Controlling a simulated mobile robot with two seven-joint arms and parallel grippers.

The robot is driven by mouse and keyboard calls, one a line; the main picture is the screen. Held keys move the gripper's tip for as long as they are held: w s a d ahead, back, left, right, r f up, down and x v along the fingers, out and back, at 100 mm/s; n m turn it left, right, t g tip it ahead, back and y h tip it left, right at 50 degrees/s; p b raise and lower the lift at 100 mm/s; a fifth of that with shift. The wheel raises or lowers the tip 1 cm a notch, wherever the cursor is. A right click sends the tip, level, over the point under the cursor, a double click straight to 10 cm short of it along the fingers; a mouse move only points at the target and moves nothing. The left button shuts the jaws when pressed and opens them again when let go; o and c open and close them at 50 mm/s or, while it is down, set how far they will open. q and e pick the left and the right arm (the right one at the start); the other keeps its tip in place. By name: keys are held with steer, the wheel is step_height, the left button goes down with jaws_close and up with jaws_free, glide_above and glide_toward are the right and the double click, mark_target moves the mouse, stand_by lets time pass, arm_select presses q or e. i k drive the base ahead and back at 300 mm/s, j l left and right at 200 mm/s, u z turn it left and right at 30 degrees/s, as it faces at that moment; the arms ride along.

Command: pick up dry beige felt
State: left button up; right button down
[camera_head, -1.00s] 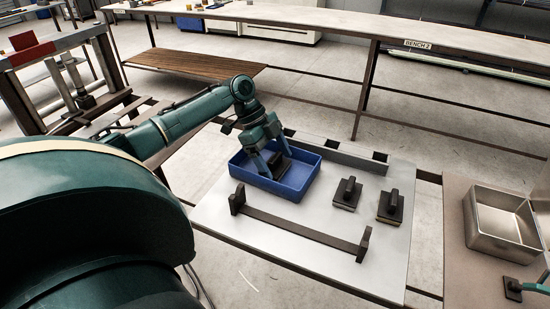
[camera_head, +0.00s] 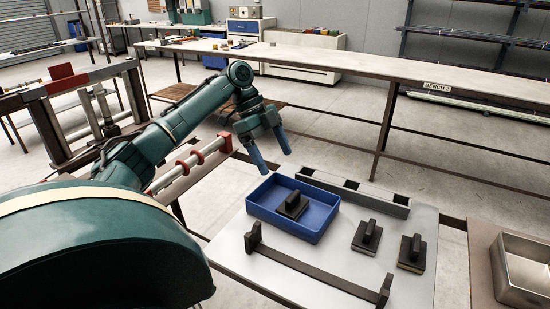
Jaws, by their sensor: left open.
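Three dark felt blocks with upright handles are in view. One block (camera_head: 292,205) sits inside the blue tray (camera_head: 322,228). A second block (camera_head: 367,237) and a third block (camera_head: 411,254) stand on the light board right of the tray. A thin paler layer shows under the third block; which block carries the dry beige felt I cannot tell. My left gripper (camera_head: 277,162) is open and empty, raised near the tray's back left corner, its fingers apart and pointing down. My right gripper is not in view.
A dark bar with raised ends (camera_head: 312,272) lies along the board's front. A grey slotted rail (camera_head: 355,192) runs behind the tray. A metal pan (camera_head: 525,272) stands at the far right. The board between bar and blocks is clear.

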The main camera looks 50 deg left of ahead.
mark_target(411, 256)
steer(key=k+l, duration=0.25)
steer(key=k, duration=0.25)
steer(key=k+l, duration=0.2)
steer(key=k, duration=0.25)
